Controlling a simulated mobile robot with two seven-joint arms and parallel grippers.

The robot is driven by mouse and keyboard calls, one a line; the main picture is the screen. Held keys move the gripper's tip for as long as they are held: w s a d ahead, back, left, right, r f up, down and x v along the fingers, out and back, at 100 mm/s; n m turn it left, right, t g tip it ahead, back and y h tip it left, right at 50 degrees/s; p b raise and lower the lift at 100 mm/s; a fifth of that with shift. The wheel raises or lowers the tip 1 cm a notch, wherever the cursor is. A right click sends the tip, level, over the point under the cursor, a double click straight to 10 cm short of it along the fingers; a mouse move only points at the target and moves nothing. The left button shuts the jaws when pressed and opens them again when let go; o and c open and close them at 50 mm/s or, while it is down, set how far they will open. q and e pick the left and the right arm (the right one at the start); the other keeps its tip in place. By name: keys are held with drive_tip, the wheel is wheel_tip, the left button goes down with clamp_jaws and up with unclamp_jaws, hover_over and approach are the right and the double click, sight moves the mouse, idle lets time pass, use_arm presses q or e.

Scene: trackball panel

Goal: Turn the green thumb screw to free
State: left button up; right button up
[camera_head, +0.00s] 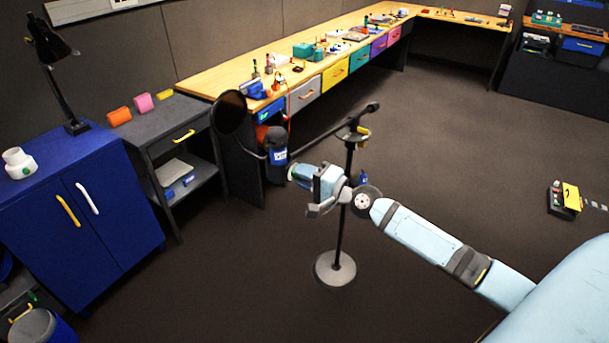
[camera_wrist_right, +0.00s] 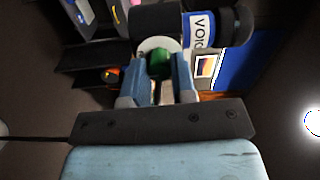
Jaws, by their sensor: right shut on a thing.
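In the right wrist view the green thumb screw (camera_wrist_right: 159,64) sits in a pale ring on a dark rounded body. My right gripper (camera_wrist_right: 160,72) is shut on it, with one finger on each side. In the head view my right gripper (camera_head: 294,173) points left, just below and right of a dark canister-like body with a blue label (camera_head: 278,155). The fingers largely hide the screw there. This body is at the end of a slanted black boom (camera_head: 325,134) on a floor stand (camera_head: 335,268). My left gripper is not in view.
A wooden workbench (camera_head: 220,78) with coloured drawers runs along the back. A dark grey side table (camera_head: 165,115) and a blue cabinet (camera_head: 60,175) stand at left. A dark round disc (camera_head: 228,110) is close to the labelled body. The floor at front is mostly clear.

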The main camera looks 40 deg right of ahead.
drive_tip(key=shift+m, duration=0.5)
drive_tip(key=o, duration=0.9)
drive_tip(key=shift+s, duration=0.1)
drive_tip(key=b+v, duration=0.6)
drive_tip(key=v, duration=0.7)
drive_tip(key=shift+s+d+b, duration=0.2)
drive_tip(key=shift+s+b, duration=0.1)
